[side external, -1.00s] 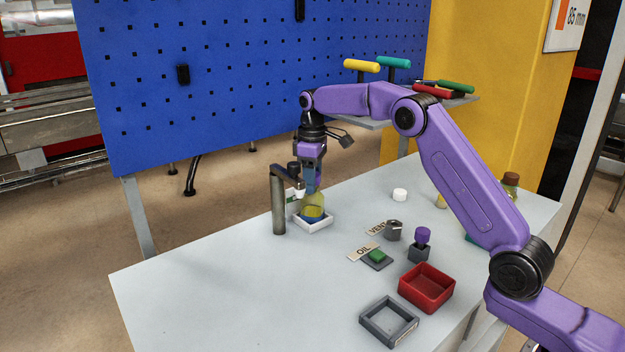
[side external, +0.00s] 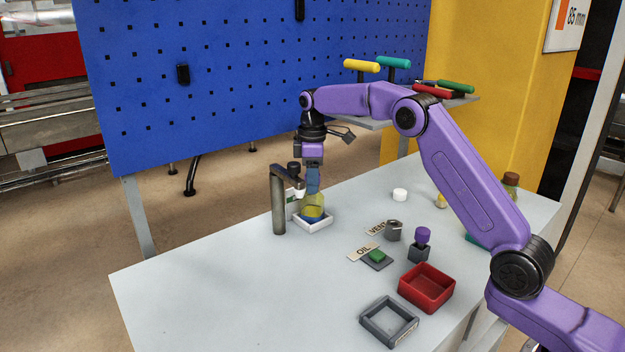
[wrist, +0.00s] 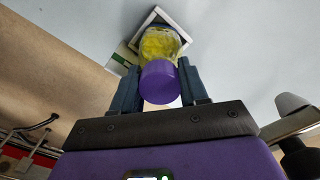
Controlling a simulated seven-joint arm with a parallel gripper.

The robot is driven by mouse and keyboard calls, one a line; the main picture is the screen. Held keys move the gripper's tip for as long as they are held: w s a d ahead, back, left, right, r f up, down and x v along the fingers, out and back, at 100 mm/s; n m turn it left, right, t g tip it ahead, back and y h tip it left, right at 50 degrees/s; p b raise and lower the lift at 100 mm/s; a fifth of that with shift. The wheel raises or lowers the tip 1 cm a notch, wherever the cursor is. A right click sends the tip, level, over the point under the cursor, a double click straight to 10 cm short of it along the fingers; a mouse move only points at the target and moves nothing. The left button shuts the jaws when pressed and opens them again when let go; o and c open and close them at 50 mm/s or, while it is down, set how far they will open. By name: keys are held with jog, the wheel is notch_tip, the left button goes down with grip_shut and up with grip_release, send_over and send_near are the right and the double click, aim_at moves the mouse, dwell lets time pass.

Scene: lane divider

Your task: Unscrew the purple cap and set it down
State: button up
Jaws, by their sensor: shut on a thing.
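The purple cap (wrist: 160,82) sits on top of a clear bottle with yellow contents (wrist: 160,42). In the side view the bottle (side external: 313,206) stands upright in a white square holder (side external: 322,227) with a blue band around its lower part. My gripper (side external: 313,187) points straight down over the bottle. Its two fingers (wrist: 160,90) are shut on the cap from both sides in the wrist view. The cap is hidden behind the fingers in the side view. I cannot tell how loose the cap is on the bottle's neck.
A grey post with an overhanging nozzle (side external: 278,205) stands close left of the bottle. Rightward are an OIL label (side external: 363,252), green button (side external: 377,255), hex nut (side external: 393,231), purple-topped block (side external: 419,252), red tray (side external: 427,304) and grey frame (side external: 370,323). The front-left table is clear.

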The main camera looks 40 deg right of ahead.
dwell(0.3)
jog(key=shift+n, duration=0.9)
jog(key=o, duration=0.7)
jog(key=shift+c, duration=0.2)
jog(key=shift+m, duration=0.9)
jog(key=shift+m, duration=0.8)
